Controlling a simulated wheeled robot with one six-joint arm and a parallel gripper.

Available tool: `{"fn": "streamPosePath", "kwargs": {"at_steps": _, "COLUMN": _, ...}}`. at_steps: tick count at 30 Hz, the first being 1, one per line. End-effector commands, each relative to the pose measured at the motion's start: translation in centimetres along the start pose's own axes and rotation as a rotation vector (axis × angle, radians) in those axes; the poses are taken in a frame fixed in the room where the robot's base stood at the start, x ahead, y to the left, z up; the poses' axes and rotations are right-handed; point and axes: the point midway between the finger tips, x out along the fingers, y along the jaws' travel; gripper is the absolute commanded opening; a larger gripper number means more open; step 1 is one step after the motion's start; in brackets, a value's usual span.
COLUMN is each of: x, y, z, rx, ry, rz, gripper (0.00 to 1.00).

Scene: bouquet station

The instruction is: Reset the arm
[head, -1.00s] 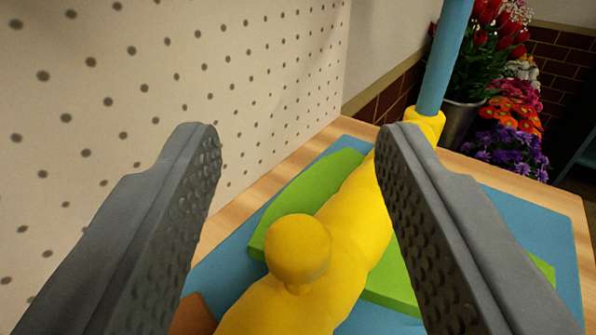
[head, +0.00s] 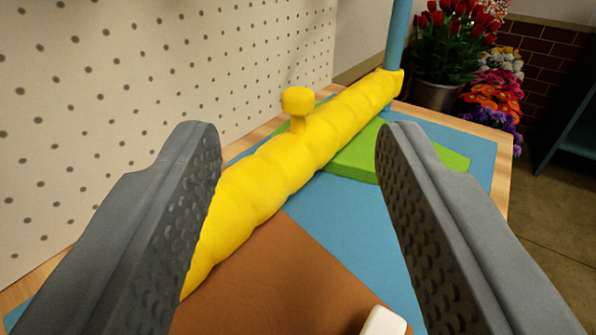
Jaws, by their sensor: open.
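My gripper (head: 298,150) is open, with its two grey, dimpled fingers spread wide and nothing between the tips. Beyond and below it lies a long yellow lumpy piece (head: 280,165) with a knob (head: 298,101) standing up from it. The yellow piece runs from the lower left to the back right, and its near end is hidden behind the left finger. At its far end stands a blue rod (head: 396,35), cut off by the top edge of the picture.
A green piece (head: 358,158) lies under the yellow one on a blue mat (head: 340,215). A brown surface (head: 275,280) and a white object (head: 384,321) are at the front. A pegboard wall (head: 120,80) stands left. Flowers (head: 450,40) in a metal bucket (head: 434,95) stand back right.

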Motion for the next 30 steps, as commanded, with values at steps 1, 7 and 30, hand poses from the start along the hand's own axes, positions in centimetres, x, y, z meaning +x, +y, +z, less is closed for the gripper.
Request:
{"fn": "streamPosePath", "kwargs": {"at_steps": 1, "x": -0.3, "y": 0.0, "z": 0.0, "rx": 0.000, "ry": 0.000, "rz": 0.000, "gripper": 0.46}}
{"fn": "streamPosePath", "kwargs": {"at_steps": 7, "x": -0.6, "y": 0.0, "z": 0.0, "rx": 0.000, "ry": 0.000, "rz": 0.000, "gripper": 0.46}}
{"fn": "streamPosePath", "kwargs": {"at_steps": 30, "x": -9.5, "y": -0.1, "z": -3.9, "rx": 0.000, "ry": -0.007, "rz": 0.002, "gripper": 0.46}}
